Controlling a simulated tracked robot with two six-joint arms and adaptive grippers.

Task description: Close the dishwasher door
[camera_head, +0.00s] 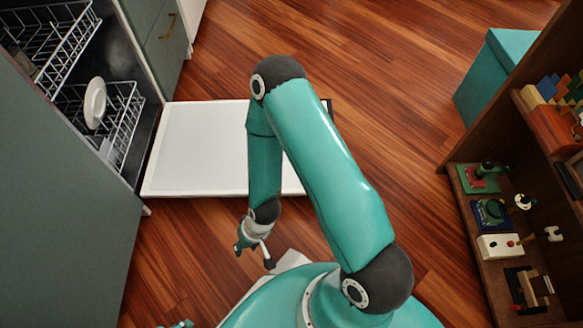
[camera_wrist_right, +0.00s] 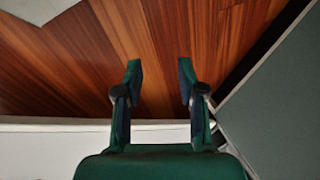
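The dishwasher door (camera_head: 200,150) is folded down flat, its white inner face up, in front of the open dishwasher at the left. My right arm crosses over its right part and hides some of it. My right gripper (camera_head: 254,257) is off the door's near edge, above the wood floor. In the wrist view, the right gripper (camera_wrist_right: 160,76) has its fingers wide apart with nothing between them. A white strip (camera_wrist_right: 50,140) behind the fingers looks like the door's edge. A small teal piece at the bottom edge of the head view may be my left gripper (camera_head: 180,324); its state is unclear.
Inside the dishwasher are an upper rack (camera_head: 45,45) and a lower rack (camera_head: 125,110) holding a white plate (camera_head: 95,102). A grey-green cabinet front (camera_head: 60,210) stands at the left. A bookshelf (camera_head: 465,225) stands at the right. Wood floor (camera_head: 370,75) beyond the door is clear.

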